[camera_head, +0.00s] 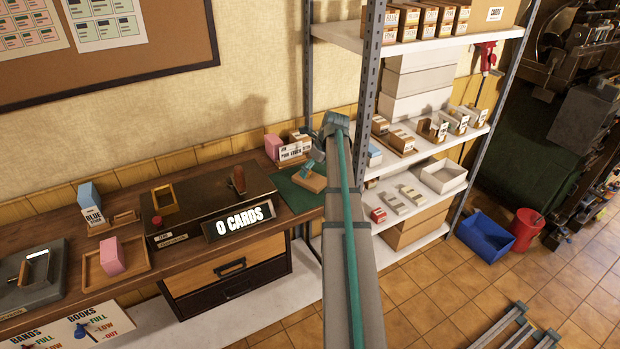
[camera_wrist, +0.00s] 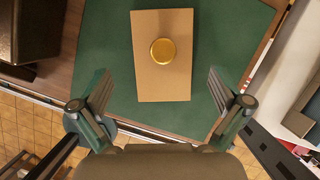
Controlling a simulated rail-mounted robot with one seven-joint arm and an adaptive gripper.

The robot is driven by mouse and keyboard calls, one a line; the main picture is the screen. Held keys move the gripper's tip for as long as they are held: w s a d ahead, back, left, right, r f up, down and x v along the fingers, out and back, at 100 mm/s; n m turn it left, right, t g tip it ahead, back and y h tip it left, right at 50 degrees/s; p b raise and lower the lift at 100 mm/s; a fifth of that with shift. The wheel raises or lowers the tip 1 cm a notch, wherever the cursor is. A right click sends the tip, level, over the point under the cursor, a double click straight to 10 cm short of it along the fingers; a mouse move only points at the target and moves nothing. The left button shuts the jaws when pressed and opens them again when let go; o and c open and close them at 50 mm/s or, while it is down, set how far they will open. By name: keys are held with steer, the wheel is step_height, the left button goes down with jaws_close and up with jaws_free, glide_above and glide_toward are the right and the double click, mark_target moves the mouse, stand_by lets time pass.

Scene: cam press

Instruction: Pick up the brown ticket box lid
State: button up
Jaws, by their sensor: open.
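The brown ticket box lid (camera_wrist: 145,75) is a flat tan rectangle with a round gold knob (camera_wrist: 162,51) on top. In the wrist view it is at upper middle, over a green mat (camera_wrist: 105,40). My gripper (camera_wrist: 160,84) is open and empty, with one finger on each side of the lid's near part and a clear gap to both edges. In the head view the lid (camera_head: 316,184) is small on the green mat at the counter's right end, with my gripper (camera_head: 312,168) just above it. The knob is hard to make out there.
A dark cabinet with the "0 CARDS" sign (camera_head: 239,222) stands left of the mat. A pink block and the pink cover label (camera_head: 295,151) are behind it. The metal shelf (camera_head: 362,100) with boxes stands close on the right. My arm hides part of the counter's right edge.

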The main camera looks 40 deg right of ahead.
mark_target(310, 175)
steer(key=shift+d+p+x, duration=0.2)
steer(key=shift+p+x, duration=0.85)
steer(key=shift+x, duration=1.5)
steer(key=shift+s, duration=0.1)
steer(key=shift+c, duration=0.2)
steer(key=c, duration=1)
